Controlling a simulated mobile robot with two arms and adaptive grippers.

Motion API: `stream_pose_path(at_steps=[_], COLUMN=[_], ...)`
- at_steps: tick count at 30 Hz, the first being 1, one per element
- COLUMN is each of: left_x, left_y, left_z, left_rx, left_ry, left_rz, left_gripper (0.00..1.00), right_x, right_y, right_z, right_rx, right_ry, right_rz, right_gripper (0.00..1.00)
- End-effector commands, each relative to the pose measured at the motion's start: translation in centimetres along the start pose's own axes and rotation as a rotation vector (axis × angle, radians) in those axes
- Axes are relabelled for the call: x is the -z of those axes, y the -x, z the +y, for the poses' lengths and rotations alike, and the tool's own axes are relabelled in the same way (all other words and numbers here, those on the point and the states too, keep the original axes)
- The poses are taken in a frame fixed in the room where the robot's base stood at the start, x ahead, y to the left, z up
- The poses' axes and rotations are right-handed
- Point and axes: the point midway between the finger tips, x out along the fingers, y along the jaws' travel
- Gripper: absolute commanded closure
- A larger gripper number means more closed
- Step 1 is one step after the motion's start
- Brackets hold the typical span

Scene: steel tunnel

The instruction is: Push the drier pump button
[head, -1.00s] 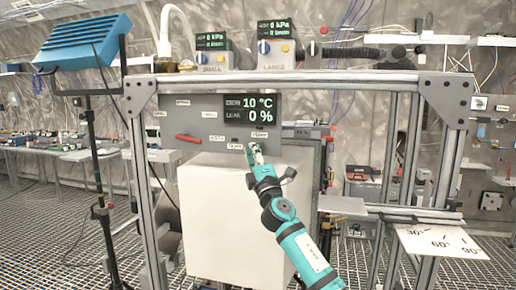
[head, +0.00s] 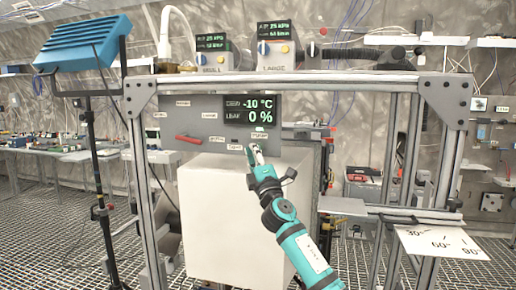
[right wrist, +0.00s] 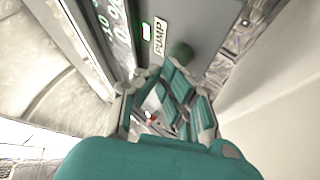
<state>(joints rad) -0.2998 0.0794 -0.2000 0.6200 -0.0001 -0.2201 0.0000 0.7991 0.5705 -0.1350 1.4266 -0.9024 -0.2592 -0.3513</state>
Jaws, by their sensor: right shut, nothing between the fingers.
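The drier's grey control panel (head: 205,113) is at the top of the metal frame, above a large white box. Its display (head: 250,109) reads -10 °C and 0 %. In the right wrist view, a PUMP label (right wrist: 160,37) lies beside a lit green indicator (right wrist: 145,31) and a round dark green button (right wrist: 181,52). My right gripper (head: 254,148) is shut and empty at the panel's lower edge. In the right wrist view its fingers (right wrist: 165,85) are close to the button; I cannot tell whether they touch it. My left gripper is not in view.
A red handle (head: 188,138) is on the panel's left. Two pump units, small (head: 213,57) and large (head: 277,52), sit on top of the frame. A blue lamp (head: 83,41) stands left.

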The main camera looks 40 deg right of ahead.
Motion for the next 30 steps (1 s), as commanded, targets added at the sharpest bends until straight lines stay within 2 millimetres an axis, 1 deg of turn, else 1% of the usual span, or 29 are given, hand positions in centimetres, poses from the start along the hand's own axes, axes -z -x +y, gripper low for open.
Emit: stream_pose_path(at_steps=[5, 10, 21, 30], left_x=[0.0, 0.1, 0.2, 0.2], left_y=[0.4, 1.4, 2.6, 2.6], left_z=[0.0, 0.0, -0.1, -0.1], left_rx=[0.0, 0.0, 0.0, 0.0], left_ry=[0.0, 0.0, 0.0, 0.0], left_rz=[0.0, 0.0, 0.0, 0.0], left_gripper=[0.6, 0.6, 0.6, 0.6], right_x=[0.3, 1.2, 2.9, 3.1], right_y=[0.3, 1.4, 3.9, 4.2], right_z=[0.4, 1.3, 2.9, 3.0], right_rx=[0.0, 0.001, 0.001, 0.0], right_ry=[0.0, -0.001, -0.001, -0.001], right_rz=[0.002, 0.003, 0.002, 0.001], right_gripper=[1.0, 1.0, 1.0, 1.0])
